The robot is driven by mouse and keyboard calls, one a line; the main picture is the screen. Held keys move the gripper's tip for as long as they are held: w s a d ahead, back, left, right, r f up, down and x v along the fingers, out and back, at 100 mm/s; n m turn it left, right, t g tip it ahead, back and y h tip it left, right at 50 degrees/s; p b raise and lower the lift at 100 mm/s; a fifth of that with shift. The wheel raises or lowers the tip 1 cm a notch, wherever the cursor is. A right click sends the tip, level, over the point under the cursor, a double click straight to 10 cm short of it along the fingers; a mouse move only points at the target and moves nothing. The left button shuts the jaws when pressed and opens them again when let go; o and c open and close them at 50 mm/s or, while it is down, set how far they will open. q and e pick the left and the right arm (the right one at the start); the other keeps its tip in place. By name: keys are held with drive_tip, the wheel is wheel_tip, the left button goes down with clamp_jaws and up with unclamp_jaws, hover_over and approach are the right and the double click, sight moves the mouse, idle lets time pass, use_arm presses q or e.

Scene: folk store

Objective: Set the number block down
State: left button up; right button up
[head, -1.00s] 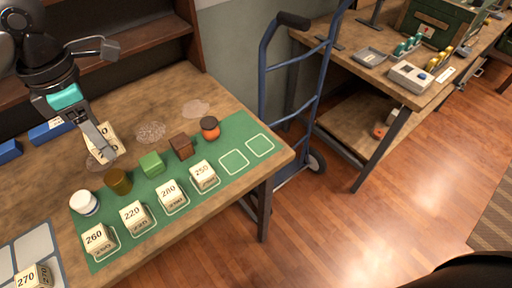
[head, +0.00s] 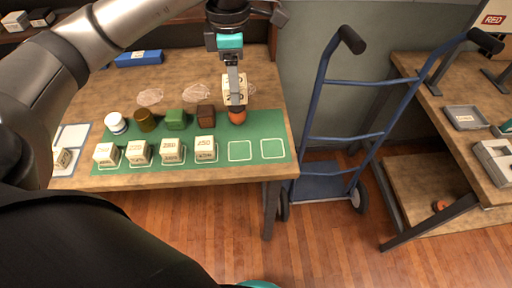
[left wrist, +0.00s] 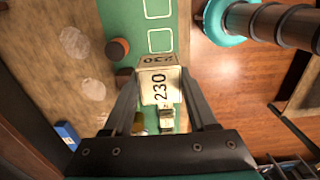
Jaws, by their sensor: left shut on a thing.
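My left gripper (head: 236,88) is shut on a cream number block (head: 228,92), which it holds in the air above the green mat (head: 277,125). In the left wrist view the block (left wrist: 159,88) reads 230 between the two fingers. Several number blocks stand in a row on outlined squares of the mat; the rightmost is the 250 block (head: 205,148). To its right are two empty outlined squares, a nearer one (head: 240,150) and one at the end (head: 272,148). My right gripper is not in view.
Behind the row stand a white jar (head: 116,123), a brown cylinder (head: 146,121), a green block (head: 176,119) and a brown block (head: 205,115). A blue hand truck (head: 330,130) stands right of the table.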

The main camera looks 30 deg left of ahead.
use_arm(q)
wheel_tip(320, 180, down, 14)
drive_tip(key=shift+s+a+f+b, duration=0.1)
drive_tip(key=shift+a+f+b, duration=0.05)
drive_tip(key=shift+b, duration=0.3)
drive_tip(key=shift+f, duration=2.6)
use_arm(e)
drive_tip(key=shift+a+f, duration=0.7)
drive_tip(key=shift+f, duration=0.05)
use_arm(q)
drive_tip(key=shift+b, duration=0.3)
drive_tip(key=shift+f, duration=0.15)
drive_tip(key=o, duration=1.4)
drive_tip(key=shift+c, duration=0.2)
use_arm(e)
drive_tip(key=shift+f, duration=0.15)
